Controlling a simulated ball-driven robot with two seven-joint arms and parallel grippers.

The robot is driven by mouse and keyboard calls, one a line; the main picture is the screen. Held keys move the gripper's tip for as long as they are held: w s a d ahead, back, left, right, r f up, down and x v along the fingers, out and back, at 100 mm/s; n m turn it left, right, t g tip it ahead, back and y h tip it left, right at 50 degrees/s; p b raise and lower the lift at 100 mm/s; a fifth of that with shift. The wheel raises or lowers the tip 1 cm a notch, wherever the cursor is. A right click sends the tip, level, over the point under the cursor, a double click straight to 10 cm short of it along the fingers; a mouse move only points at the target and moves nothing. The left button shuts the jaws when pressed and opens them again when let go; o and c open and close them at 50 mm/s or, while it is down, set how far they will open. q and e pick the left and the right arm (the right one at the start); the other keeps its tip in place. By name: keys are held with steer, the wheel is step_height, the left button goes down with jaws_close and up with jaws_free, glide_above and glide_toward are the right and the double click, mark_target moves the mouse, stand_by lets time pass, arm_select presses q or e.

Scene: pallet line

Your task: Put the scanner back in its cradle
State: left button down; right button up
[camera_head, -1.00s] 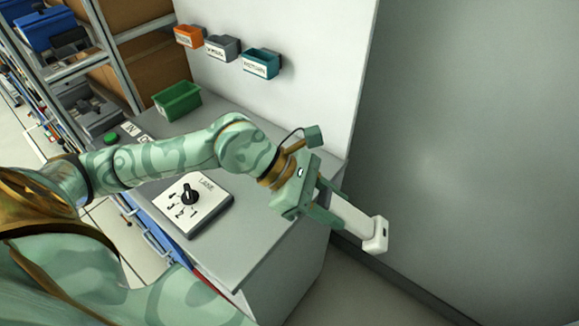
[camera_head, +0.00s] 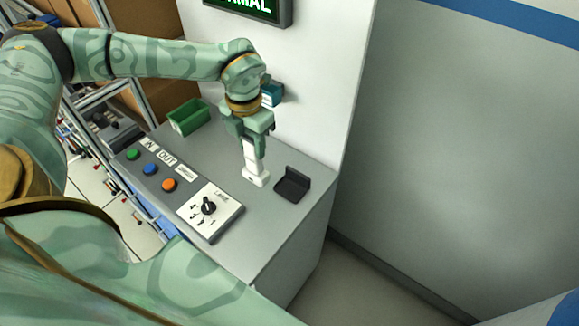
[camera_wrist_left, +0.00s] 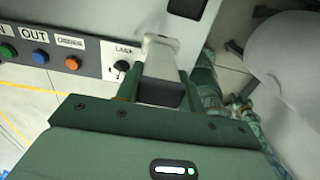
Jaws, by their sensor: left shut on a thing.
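The white scanner (camera_head: 256,173) hangs roughly upright, head down, from my left gripper (camera_head: 253,140). The gripper is shut on the scanner's handle. In the left wrist view the scanner (camera_wrist_left: 160,68) shows between the two green fingers (camera_wrist_left: 158,90). The black cradle (camera_head: 292,186) sits on the grey counter, just right of the scanner in the head view, and is empty. The scanner is apart from the cradle. I cannot tell whether its lower end touches the counter. My right gripper is not in view.
On the grey counter (camera_head: 250,222) stand a lane dial box (camera_head: 227,211), a row of buttons with an orange one (camera_head: 169,185), and a green bin (camera_head: 188,117). A teal bin (camera_head: 272,93) hangs on the white wall behind my wrist. The counter's right edge lies close past the cradle.

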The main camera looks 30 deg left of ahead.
arm_select(q)
steer(key=w+d+f, duration=0.5)
steer(key=w+f, duration=0.2)
steer(key=f, duration=0.4)
steer(key=shift+w+d, duration=0.2)
steer(key=shift+w, duration=0.15)
steer(key=c, duration=0.9)
jaws_free()
step_height(320, 180, up, 12)
steer(key=shift+r, duration=0.1)
